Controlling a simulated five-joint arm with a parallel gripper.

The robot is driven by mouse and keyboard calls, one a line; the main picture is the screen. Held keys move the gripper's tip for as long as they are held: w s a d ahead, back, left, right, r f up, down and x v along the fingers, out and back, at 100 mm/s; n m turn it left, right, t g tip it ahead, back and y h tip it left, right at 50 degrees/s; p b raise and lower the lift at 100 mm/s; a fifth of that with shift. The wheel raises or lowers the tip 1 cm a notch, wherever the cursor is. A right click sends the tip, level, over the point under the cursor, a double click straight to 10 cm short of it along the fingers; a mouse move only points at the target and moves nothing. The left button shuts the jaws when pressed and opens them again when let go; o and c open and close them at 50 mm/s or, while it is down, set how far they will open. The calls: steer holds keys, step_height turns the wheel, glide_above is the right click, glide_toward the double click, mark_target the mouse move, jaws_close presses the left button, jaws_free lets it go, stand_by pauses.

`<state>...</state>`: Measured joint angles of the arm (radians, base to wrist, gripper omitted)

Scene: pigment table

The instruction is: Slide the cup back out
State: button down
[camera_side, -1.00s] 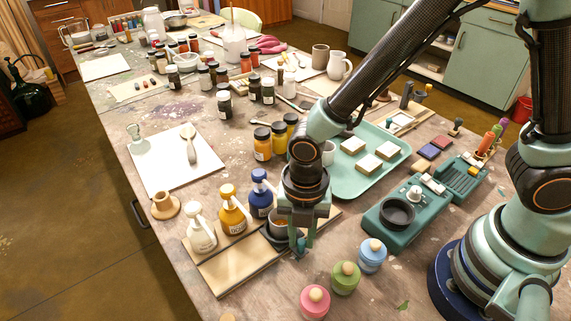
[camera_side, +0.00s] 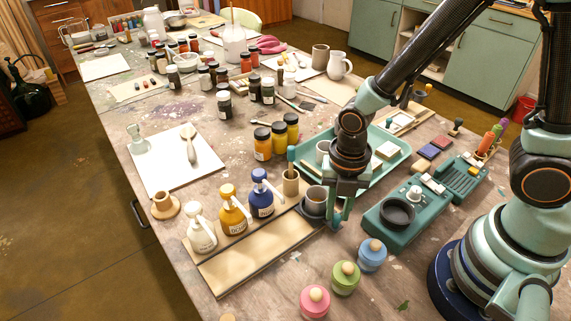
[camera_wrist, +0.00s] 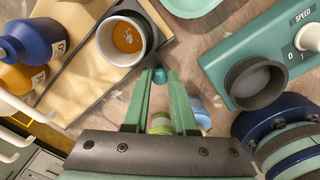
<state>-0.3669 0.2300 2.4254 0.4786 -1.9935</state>
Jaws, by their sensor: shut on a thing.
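The cup (camera_side: 316,196) is grey-white with a dark collar around it. It stands upright at the right end of the wooden board (camera_side: 262,256), to the right of the blue pump bottle (camera_side: 262,197). In the wrist view the cup (camera_wrist: 122,42) holds a small orange pool. My gripper (camera_side: 335,222) is low at the cup's near right side, shut on the cup's collar. In the wrist view its fingers (camera_wrist: 160,76) close together just below the cup's right rim; the exact contact is hidden.
A yellow pump bottle (camera_side: 233,215) and a white one (camera_side: 200,234) line the board's back. A tan holder (camera_side: 291,183) stands behind the cup. A teal SPEED device (camera_side: 412,222) stands right. Pink (camera_side: 314,302), green (camera_side: 345,279) and blue (camera_side: 372,256) jars stand in front.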

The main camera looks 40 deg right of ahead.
steer(key=c, duration=0.7)
jaws_free()
steer(key=shift+s+d+f, duration=0.1)
steer(key=shift+s+d, duration=0.1)
steer(key=shift+c, duration=0.2)
steer(key=shift+w+a, duration=0.1)
steer(key=shift+r, duration=0.4)
step_height(320, 180, up, 11)
steer(key=shift+r, duration=0.2)
steer(key=w+d+r+m+t, duration=0.1)
steer(key=d+r+m, duration=0.3)
steer(key=m, duration=0.9)
steer(key=w+d+r+m+t, duration=0.1)
steer(key=d+r+m+t, duration=0.3)
steer(key=m, duration=1)
steer(key=shift+d+r+t, duration=0.3)
steer(key=shift+d+r, duration=0.25)
steer(key=shift+d, duration=0.5)
